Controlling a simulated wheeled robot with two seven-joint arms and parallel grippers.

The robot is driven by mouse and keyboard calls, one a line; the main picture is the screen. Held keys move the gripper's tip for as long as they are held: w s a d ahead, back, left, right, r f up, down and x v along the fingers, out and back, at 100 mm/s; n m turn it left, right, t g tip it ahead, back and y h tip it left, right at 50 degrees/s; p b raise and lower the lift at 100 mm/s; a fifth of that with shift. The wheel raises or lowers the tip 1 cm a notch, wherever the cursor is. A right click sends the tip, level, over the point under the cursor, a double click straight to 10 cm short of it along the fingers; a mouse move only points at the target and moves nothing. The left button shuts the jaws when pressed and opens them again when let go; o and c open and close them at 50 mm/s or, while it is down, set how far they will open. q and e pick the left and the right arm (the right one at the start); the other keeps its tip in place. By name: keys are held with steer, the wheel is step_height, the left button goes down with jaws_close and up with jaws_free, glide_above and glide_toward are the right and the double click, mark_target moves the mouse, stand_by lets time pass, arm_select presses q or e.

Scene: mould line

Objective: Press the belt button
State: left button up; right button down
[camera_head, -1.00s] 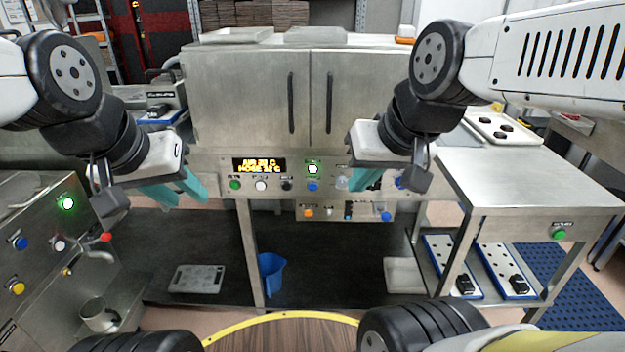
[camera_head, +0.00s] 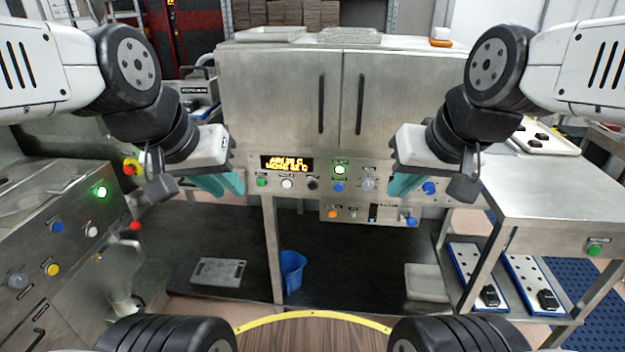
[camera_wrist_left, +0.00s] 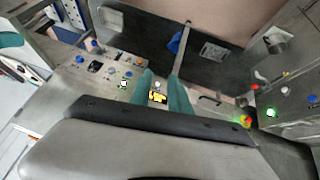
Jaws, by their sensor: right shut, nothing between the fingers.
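Which button is the belt button I cannot tell; the labels are too small to read. The cabinet's front panel carries a green button (camera_head: 262,182), a white button (camera_head: 287,183), a lit green button (camera_head: 340,169), a blue button (camera_head: 338,187) and others. A lower panel has an orange button (camera_head: 333,214) and a blue one (camera_head: 411,222). The right table has a green button (camera_head: 594,250). My left gripper (camera_head: 222,187) is open and empty, left of the panel; its teal fingers are apart in the left wrist view (camera_wrist_left: 160,95). My right gripper (camera_head: 403,186) is shut and empty, before the panel's right part.
A left machine (camera_head: 75,255) has a lit green button (camera_head: 101,192), several other buttons and a red knob (camera_head: 135,226). A blue bucket (camera_head: 292,272) and pale trays stand on the low dark shelf.

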arm_select(q)
jaws_close()
stand_by(1.4)
